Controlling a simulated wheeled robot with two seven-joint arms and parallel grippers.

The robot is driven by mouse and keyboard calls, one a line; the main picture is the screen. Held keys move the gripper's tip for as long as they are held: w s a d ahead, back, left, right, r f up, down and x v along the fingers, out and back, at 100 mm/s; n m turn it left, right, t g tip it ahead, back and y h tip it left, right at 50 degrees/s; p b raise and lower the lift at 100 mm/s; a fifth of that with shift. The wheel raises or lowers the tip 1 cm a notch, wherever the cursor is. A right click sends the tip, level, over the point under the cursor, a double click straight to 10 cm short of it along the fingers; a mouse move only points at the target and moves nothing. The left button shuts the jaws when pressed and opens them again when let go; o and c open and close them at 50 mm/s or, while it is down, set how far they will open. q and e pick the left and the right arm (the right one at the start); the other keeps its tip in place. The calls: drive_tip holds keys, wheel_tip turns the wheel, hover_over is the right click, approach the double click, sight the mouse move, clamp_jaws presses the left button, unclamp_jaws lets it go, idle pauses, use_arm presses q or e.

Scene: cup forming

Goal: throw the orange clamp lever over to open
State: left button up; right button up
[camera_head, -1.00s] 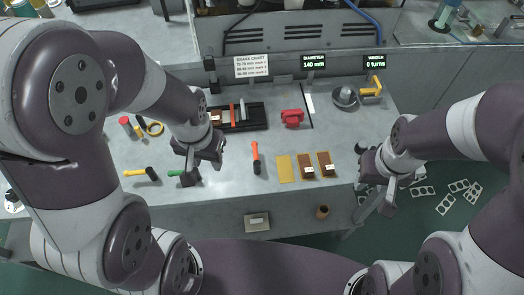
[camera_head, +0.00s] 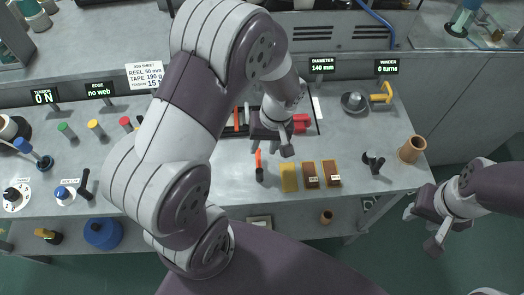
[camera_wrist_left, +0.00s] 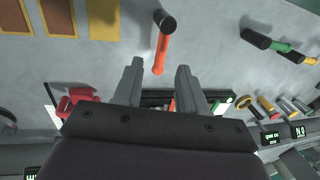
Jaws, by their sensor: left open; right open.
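An orange lever-like piece with a black end (camera_head: 258,156) stands out on the grey bench. It also shows in the left wrist view (camera_wrist_left: 161,50), just beyond and between the fingertips. Another orange bar (camera_head: 236,118) lies by the black tray behind my left arm. I cannot tell for sure which one is the clamp lever. My left gripper (camera_head: 271,149) is open and empty, over the bench just beyond the first orange piece, apart from it as far as I can tell. My right gripper (camera_head: 420,230) is open and empty, off the bench's right front corner.
A metal bowl (camera_head: 354,102), a yellow crank (camera_head: 381,97) and a brown cup (camera_head: 412,149) stand at the right. My left arm hides the bench's middle left.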

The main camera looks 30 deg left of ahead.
sight(259, 158)
use_arm(q)
drive_tip(key=f, duration=0.4)
drive_tip(key=shift+s+a+f, duration=0.15)
drive_tip(key=shift+s+a, duration=0.15)
drive_tip(key=shift+a, duration=0.1)
clamp_jaws()
